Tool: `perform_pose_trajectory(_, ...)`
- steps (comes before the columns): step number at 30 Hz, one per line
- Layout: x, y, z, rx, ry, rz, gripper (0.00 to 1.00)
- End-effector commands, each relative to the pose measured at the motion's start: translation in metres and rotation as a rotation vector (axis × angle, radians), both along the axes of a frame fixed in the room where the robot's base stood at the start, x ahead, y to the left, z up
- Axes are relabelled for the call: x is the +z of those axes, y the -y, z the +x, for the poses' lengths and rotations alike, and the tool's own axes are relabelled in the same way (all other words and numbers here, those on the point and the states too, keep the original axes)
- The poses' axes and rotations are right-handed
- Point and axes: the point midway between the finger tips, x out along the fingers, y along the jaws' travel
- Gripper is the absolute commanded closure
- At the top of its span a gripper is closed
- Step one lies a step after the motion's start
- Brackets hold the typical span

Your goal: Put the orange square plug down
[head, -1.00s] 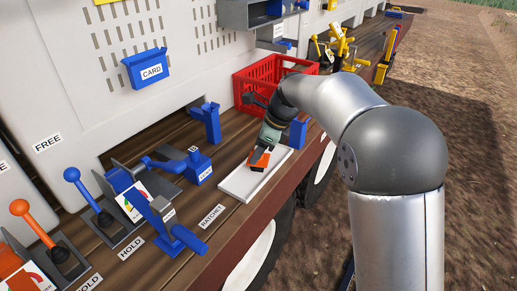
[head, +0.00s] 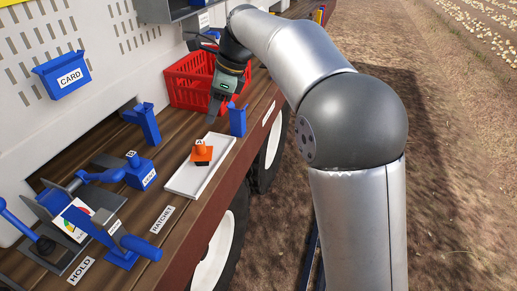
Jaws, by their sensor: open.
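A red crate (head: 190,88) stands just behind my gripper. A blue labelled block (head: 140,172) and blue levers (head: 140,246) stand to the left. The deck's edge runs along the right.

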Motion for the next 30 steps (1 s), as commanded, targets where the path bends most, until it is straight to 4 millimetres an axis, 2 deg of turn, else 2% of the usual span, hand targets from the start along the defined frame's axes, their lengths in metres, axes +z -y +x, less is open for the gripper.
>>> perform_pose_trajectory(4,0.0,0.001,0.0,0.001,0.002,-0.001,0.54)
perform_pose_trajectory(6,0.0,0.01,-0.003,0.019,0.015,-0.006,0.54)
perform_pose_trajectory(8,-0.003,0.025,-0.008,0.058,0.041,-0.018,0.54)
perform_pose_trajectory(11,-0.011,0.067,-0.028,0.183,0.116,-0.056,0.54)
perform_pose_trajectory(14,-0.03,0.124,-0.066,0.386,0.212,-0.121,0.54)
perform_pose_trajectory(15,-0.04,0.147,-0.086,0.486,0.249,-0.152,0.54)
perform_pose_trajectory(17,-0.058,0.179,-0.118,0.646,0.296,-0.198,0.54)
perform_pose_trajectory(18,-0.071,0.198,-0.141,0.756,0.322,-0.228,0.54)
perform_pose_trajectory(21,-0.103,0.236,-0.197,1.021,0.363,-0.289,0.54)
perform_pose_trajectory(25,-0.137,0.265,-0.252,1.285,0.381,-0.331,0.54)
perform_pose_trajectory(27,-0.149,0.273,-0.27,1.378,0.383,-0.341,0.54)
perform_pose_trajectory(30,-0.158,0.279,-0.283,1.448,0.384,-0.346,0.54)
